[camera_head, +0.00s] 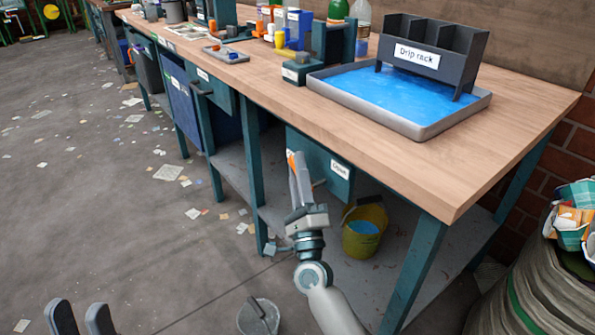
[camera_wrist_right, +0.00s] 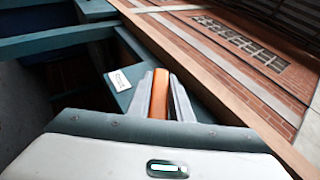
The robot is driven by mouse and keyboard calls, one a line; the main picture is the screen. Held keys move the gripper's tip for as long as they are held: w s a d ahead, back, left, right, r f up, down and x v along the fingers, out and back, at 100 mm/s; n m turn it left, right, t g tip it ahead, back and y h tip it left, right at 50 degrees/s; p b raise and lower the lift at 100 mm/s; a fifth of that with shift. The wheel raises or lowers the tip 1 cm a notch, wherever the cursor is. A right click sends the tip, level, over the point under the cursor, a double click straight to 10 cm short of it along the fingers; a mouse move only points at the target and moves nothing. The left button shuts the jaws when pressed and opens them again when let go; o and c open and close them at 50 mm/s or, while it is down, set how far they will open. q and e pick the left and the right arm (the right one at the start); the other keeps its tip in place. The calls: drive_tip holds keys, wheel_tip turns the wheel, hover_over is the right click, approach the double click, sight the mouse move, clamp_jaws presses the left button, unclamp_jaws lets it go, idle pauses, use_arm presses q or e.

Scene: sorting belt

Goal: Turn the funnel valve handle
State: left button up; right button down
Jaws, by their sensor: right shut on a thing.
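The orange handle (camera_head: 291,158) shows at the front of a teal box (camera_head: 319,163) with a white label, under the front edge of the workbench. I take it for the funnel valve handle; the funnel itself I cannot make out. My right gripper (camera_head: 297,168) points up and is shut on the handle. In the right wrist view, the orange handle (camera_wrist_right: 159,95) lies between the two grey fingers. Its far end and joint are hidden. My left gripper (camera_head: 78,305) is at the bottom left, open and empty, well away from the bench.
The workbench (camera_head: 510,140) carries a grey tray (camera_head: 420,130) of blue liquid and a drip rack (camera_head: 432,50). A yellow bucket (camera_head: 365,240) stands on the lower shelf, right of my right arm. A grey bucket (camera_head: 258,317) stands on the floor. Litter lies on the otherwise open floor at left.

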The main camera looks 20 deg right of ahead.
drive_tip(key=shift+f, duration=0.15)
drive_tip(key=c, duration=1.6)
unclamp_jaws()
drive_tip(key=shift+s, duration=0.1)
drive_tip(key=v, duration=1.7)
drive_tip(key=shift+s, duration=0.15)
